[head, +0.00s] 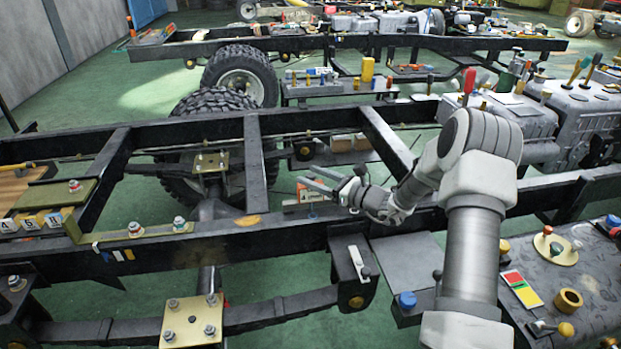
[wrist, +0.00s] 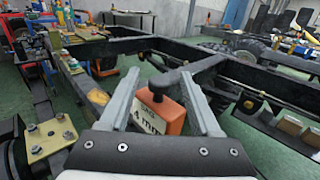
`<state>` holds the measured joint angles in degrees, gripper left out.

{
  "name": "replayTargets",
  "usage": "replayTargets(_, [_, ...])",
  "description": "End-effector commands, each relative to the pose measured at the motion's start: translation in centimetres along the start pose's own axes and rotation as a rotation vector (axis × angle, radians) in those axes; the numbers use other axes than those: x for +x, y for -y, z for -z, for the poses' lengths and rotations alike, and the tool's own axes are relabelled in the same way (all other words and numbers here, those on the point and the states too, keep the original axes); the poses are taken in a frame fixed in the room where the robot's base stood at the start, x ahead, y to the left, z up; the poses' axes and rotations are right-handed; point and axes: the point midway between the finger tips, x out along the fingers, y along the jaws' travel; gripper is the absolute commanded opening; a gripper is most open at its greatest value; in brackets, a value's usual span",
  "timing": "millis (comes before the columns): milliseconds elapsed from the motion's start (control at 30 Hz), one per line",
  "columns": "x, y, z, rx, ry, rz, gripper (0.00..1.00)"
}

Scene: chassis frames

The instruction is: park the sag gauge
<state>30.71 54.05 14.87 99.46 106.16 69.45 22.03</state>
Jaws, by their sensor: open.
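An orange block with a black knob and a white label reading "4 mm", which looks like the sag gauge (wrist: 174,118), is in the middle of the wrist view. In the head view the gauge (head: 307,195) is a small orange and white patch by the near frame rail, just below my gripper (head: 307,176). My gripper (wrist: 161,74) is open. In the wrist view its two grey fingers lie left and right of the gauge, with a gap to the right finger. The gauge's lower part is hidden behind the gripper body, so what it rests on is unclear.
A bolted brass plate (head: 193,322) is at the front. Lettered yellow blocks (head: 42,222) sit at left. A dark bench (head: 572,290) with knobs and coloured cards is at right.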

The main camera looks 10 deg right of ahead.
Motion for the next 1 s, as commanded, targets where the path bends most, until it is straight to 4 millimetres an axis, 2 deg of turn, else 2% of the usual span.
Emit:
replayTargets(133, [0.86, -0.04, -0.01, 0.000, 0.001, 0.000, 0.64])
replayTargets(400, [0.94, -0.02, -0.05, 0.000, 0.001, 0.000, 0.64])
replayTargets(767, [0.91, -0.02, -0.04, 0.000, 0.001, 0.000, 0.00])
replayTargets(1000, [0.90, -0.02, -0.04, 0.000, 0.000, 0.000, 0.00])
